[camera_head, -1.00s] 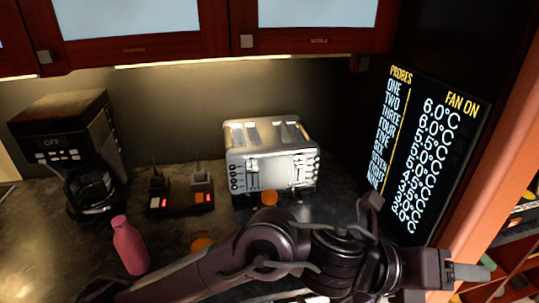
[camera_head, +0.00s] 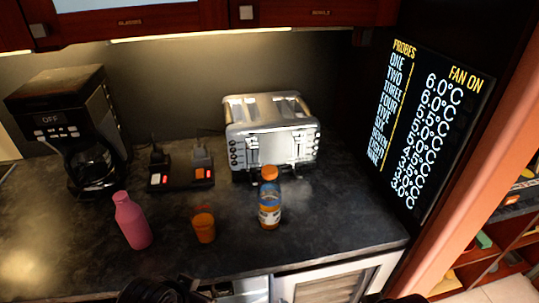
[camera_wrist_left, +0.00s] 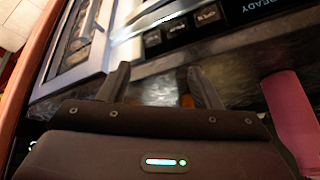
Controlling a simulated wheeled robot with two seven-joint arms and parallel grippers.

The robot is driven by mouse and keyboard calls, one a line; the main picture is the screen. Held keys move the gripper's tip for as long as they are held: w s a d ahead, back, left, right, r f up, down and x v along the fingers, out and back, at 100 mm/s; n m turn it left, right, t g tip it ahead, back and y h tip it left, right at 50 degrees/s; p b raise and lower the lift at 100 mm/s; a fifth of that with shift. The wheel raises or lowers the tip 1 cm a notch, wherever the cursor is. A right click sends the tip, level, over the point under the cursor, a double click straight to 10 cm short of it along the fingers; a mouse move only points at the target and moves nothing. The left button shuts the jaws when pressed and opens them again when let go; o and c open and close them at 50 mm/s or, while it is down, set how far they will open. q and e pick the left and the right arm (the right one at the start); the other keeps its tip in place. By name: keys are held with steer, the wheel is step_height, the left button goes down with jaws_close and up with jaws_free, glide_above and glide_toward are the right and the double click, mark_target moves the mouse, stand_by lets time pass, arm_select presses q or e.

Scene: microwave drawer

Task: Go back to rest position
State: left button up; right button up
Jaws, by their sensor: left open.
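My left gripper (camera_wrist_left: 162,82) shows in the left wrist view with its two fingers apart and nothing between them. It is close to the counter front, with the dark worktop behind the fingers. In the head view only a dark part of my arm shows at the bottom edge, and the gripper's fingers cannot be made out there. My right gripper is not in view. The microwave drawer front (camera_head: 335,285) shows below the counter edge, partly cut off. In the left wrist view a panel reading READY (camera_wrist_left: 265,8) is at the top.
A pink bottle (camera_head: 131,222), an orange glass (camera_head: 203,224) and an orange-capped bottle (camera_head: 269,205) stand on the counter (camera_head: 330,225). Behind are a coffee maker (camera_head: 70,130), a charger base (camera_head: 180,178) and a toaster (camera_head: 270,135). A temperature display (camera_head: 425,130) stands right. The counter's right front is clear.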

arm_select(q)
steer(key=s+a+f+n+g, duration=0.2)
steer(key=s+a, duration=0.2)
steer(key=s+f+g+y, duration=0.1)
steer(key=s+f, duration=0.2)
steer(key=f, duration=2.8)
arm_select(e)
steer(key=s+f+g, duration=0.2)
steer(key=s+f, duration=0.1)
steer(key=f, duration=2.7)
arm_select(q)
steer(key=s+a+f, duration=0.2)
steer(key=s+f, duration=0.7)
steer(key=s+a+f+g, duration=0.1)
steer(key=s+f, duration=0.8)
steer(key=s, duration=0.1)
steer(key=shift+s+a+f+b, duration=0.2)
steer(key=shift+s+a+b, duration=0.05)
steer(key=shift+a+b, duration=0.1)
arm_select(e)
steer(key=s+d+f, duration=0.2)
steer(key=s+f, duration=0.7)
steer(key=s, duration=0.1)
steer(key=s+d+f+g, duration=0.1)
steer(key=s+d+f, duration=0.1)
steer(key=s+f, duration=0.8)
